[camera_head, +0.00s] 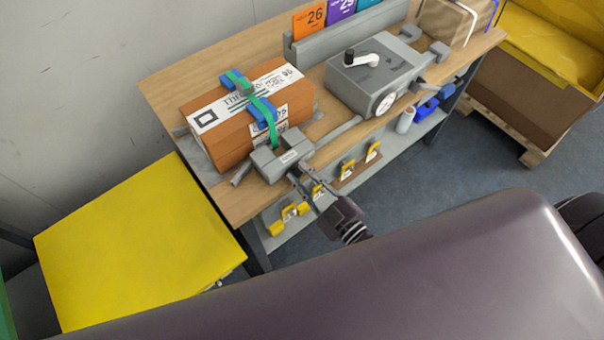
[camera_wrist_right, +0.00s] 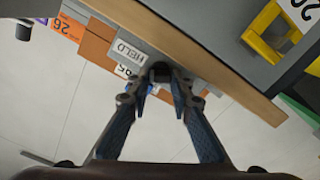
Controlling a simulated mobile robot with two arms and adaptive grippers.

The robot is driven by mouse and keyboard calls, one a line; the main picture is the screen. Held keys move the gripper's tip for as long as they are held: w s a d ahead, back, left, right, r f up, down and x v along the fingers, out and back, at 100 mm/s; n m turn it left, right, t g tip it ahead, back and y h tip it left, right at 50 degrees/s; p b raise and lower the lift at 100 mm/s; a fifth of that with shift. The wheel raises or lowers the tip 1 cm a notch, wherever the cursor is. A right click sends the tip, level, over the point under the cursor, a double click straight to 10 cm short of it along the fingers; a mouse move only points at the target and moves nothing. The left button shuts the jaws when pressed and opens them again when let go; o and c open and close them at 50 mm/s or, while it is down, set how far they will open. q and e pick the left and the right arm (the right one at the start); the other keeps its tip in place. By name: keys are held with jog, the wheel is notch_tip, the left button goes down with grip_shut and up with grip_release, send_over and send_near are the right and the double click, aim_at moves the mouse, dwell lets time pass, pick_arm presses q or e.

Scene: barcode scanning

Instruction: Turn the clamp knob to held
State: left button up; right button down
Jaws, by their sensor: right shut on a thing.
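The grey clamp block (camera_head: 282,152) sits at the front edge of the wooden bench, below a brown parcel (camera_head: 222,138) with a green strap over it. In the right wrist view the block carries a white label reading HELD (camera_wrist_right: 126,51), and a dark clamp knob (camera_wrist_right: 160,71) shows beside it. My right gripper (camera_head: 298,173) is at the front of the block. In the right wrist view its two fingertips (camera_wrist_right: 162,84) close around the knob. The knob's pointer cannot be made out. My left gripper is not in view.
A grey machine (camera_head: 372,76) with a crank and a round dial stands to the right on the bench (camera_head: 170,85). Yellow-framed tags (camera_head: 347,169) hang below the bench edge. A yellow panel (camera_head: 135,245) is at left. A large brown carton (camera_head: 525,95) is at right.

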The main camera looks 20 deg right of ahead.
jog(key=m+p, duration=0.1)
jog(key=m, duration=0.1)
jog(key=shift+r+m, duration=0.1)
jog(key=shift+m, duration=0.2)
jog(key=shift+d+m+p, duration=0.1)
jog(key=shift+m+p, duration=0.3)
jog(key=shift+m, duration=1.2)
jog(key=c, duration=2)
grip_release()
